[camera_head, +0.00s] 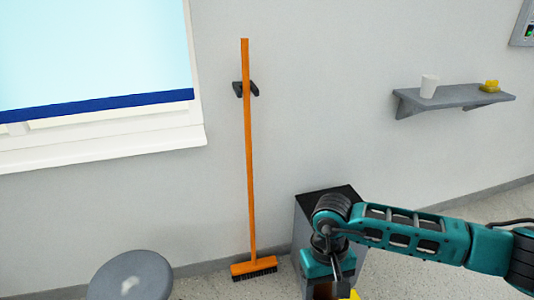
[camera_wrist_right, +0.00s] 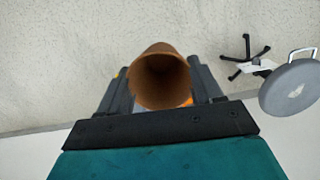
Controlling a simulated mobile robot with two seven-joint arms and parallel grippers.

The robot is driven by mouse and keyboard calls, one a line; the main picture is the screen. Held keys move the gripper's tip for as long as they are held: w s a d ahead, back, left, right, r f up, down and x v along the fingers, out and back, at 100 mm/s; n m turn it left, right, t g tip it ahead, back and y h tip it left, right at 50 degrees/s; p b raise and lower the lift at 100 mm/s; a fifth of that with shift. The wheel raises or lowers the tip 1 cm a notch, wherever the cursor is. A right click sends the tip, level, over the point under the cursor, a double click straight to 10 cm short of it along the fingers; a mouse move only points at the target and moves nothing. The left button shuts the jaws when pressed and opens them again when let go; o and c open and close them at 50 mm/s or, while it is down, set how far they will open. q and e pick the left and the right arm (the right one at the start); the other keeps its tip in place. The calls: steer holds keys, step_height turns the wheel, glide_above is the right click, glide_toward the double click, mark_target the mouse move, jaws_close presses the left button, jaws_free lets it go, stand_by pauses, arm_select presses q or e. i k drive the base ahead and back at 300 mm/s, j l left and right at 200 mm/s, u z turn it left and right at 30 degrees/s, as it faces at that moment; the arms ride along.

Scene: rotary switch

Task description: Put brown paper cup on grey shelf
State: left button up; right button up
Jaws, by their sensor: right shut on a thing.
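The brown paper cup (camera_wrist_right: 160,78) is between the two fingers of my right gripper (camera_wrist_right: 162,85) in the right wrist view, with its open mouth facing the camera. The gripper is shut on it. In the head view a small brown part of the cup (camera_head: 323,291) shows at the bottom edge, below my right wrist. The grey shelf (camera_head: 455,99) is fixed to the wall at the upper right of the head view, well above and to the right of my right gripper. My left gripper is not in view.
On the shelf stand a white cup (camera_head: 429,86) at the left and a yellow object (camera_head: 490,86) at the right, with bare room between them. A dark-topped cabinet (camera_head: 303,235) stands behind my right wrist. An orange broom (camera_head: 249,160) hangs on the wall; a grey stool (camera_head: 130,277) is lower left.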

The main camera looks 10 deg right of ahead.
mark_target(446, 95)
steer(key=l+u, duration=0.45)
steer(key=l, duration=2.75)
steer(key=i+l, duration=0.1)
steer(key=l, duration=0.3)
steer(key=i+l, duration=0.1)
steer(key=l, duration=0.3)
steer(key=i+l+u, duration=0.1)
steer(key=l, duration=0.3)
steer(key=i+l, duration=0.1)
steer(key=l, duration=0.25)
